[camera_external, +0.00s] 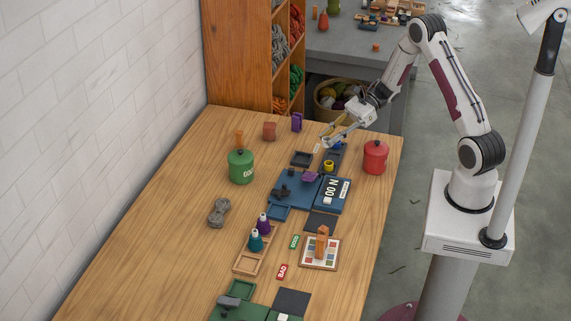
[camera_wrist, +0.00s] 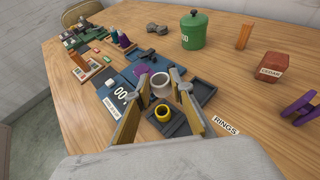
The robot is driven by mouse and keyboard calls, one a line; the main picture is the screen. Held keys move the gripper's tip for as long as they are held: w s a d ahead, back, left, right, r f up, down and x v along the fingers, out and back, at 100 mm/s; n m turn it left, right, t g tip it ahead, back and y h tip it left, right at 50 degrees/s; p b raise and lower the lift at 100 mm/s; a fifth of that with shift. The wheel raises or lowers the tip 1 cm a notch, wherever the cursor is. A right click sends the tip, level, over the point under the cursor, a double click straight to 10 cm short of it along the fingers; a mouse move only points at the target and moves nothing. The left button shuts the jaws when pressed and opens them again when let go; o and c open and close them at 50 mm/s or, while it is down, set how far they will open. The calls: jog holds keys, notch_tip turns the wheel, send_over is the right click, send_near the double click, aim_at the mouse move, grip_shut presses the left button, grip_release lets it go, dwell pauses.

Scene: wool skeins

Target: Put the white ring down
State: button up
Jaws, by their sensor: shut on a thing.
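The white ring (camera_wrist: 160,86) shows in the wrist view between the tips of my gripper (camera_wrist: 161,80), which is shut on it. It appears to be above the trays, but the exact gap below it cannot be told. In the external view my gripper (camera_external: 330,140) is over the far right part of the table, and the white ring is too small to make out there. A yellow ring (camera_wrist: 163,112) stands below my fingers in a dark blue tray (camera_wrist: 178,128); it also shows in the external view (camera_external: 328,165).
A dark tray (camera_external: 302,158) lies beside the blue one, near a label reading RINGS (camera_wrist: 226,125). A red canister (camera_external: 375,158) stands to the right and a green canister (camera_external: 241,167) to the left. A blue board (camera_external: 297,190) with small pieces lies nearer the front.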

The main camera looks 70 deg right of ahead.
jog(key=w+a+f+n+g, duration=0.1)
jog(key=w+a, duration=0.2)
jog(key=a, duration=0.4)
jog(key=w+a+f+n+g+y, duration=0.1)
jog(key=w+a, duration=0.3)
jog(key=a, duration=0.4)
jog(key=w+a+f+n+g+y, duration=0.1)
jog(key=w+a, duration=0.3)
jog(key=a, duration=0.4)
jog(key=shift+f+n+g, duration=0.3)
jog(key=shift+n+g, duration=0.4)
jog(key=shift+g, duration=0.2)
jog(key=shift+n+g+y, duration=0.4)
jog(key=shift+g, duration=0.1)
jog(key=w+a, duration=0.2)
jog(key=a, duration=0.4)
jog(key=w+a, duration=0.2)
jog(key=a, duration=0.4)
jog(key=w+a, duration=0.3)
jog(key=a, duration=0.3)
jog(key=w+a+r, duration=0.1)
jog(key=w+a, duration=0.2)
jog(key=a, duration=0.1)
notch_tip(320, 180, up, 3)
jog(key=m+t, duration=0.3)
send_over(208, 240)
jog(key=shift+s+h, duration=0.1)
jog(key=shift+h, duration=0.2)
jog(key=shift+f+n, duration=0.15)
jog(key=shift+n, duration=0.15)
